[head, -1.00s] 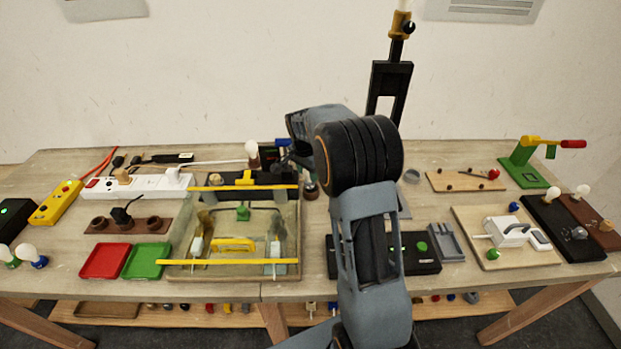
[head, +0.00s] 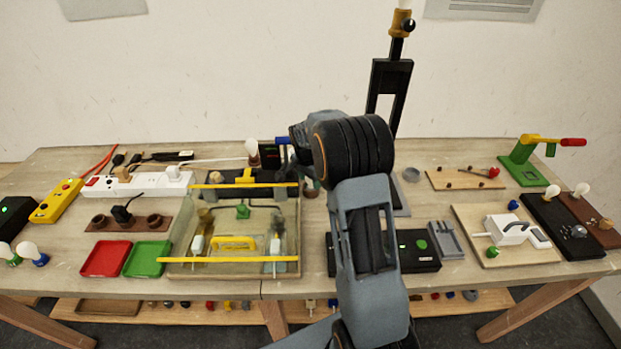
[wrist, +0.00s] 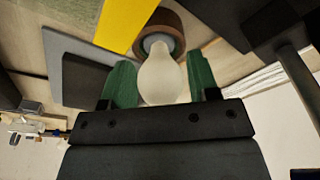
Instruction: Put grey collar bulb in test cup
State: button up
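In the wrist view the grey collar bulb (wrist: 163,78), white and rounded, stands between the two green fingers of my gripper (wrist: 163,84). The fingers press close on both sides of the glass. Its grey collar (wrist: 156,42) shows at the mouth of a round brown cup (wrist: 172,24). The collar lies over or inside the cup; how deep it sits I cannot tell.
A yellow bar (wrist: 122,22) runs close beside the cup in the wrist view. In the head view, the clear bin with yellow bars (head: 240,262) stands left of my arm. A black box with a green button (head: 415,250) and a tall black stand (head: 388,90) are near my arm.

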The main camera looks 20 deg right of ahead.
jog(key=shift+o, duration=1)
notch_tip(320, 180, up, 12)
jog(key=a+f, duration=0.1)
jog(key=a, duration=0.1)
jog(key=s+a+r+n+t, duration=0.1)
jog(key=s+a+r+n, duration=0.2)
jog(key=s, duration=0.3)
jog(key=s+a+r+n+t, duration=0.1)
jog(key=s+a+r+n, duration=0.15)
jog(key=s, duration=0.35)
jog(key=s+a+f+n, duration=0.2)
jog(key=s+n, duration=0.2)
jog(key=s, duration=0.2)
jog(key=s+a+f+n+t+y, duration=0.1)
jog(key=s+a+n, duration=0.1)
jog(key=s+n, duration=0.2)
jog(key=shift+s+f+y+b, duration=0.3)
jog(key=shift+s+f, duration=0.05)
jog(key=shift+s, duration=0.95)
